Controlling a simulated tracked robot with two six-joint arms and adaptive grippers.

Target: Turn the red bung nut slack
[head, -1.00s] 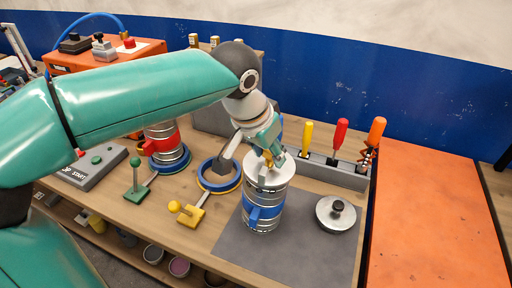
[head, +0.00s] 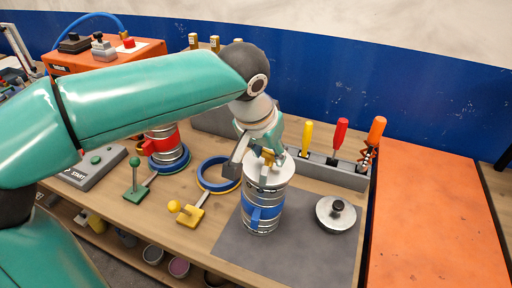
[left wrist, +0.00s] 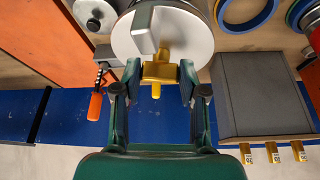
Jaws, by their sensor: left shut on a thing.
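A silver canister with a blue band (head: 264,205) stands upright on the grey mat. A brass-yellow T-shaped nut (left wrist: 157,73) sits on its lid (left wrist: 190,40), beside a grey block. My left gripper (head: 268,156) is above this lid. In the left wrist view my left gripper (left wrist: 159,80) has a finger on each side of the yellow nut and is shut on it. A second canister with a red band (head: 163,146) stands at the left in a blue ring; its top is hidden behind my arm. No red nut shows. My right gripper is out of view.
A round silver lid with a black knob (head: 336,214) lies on the grey mat (head: 300,255). A grey rack (head: 335,172) holds coloured-handled tools. Yellow (head: 190,213) and green (head: 137,192) levers stand at the left. An orange surface (head: 435,225) is at the right.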

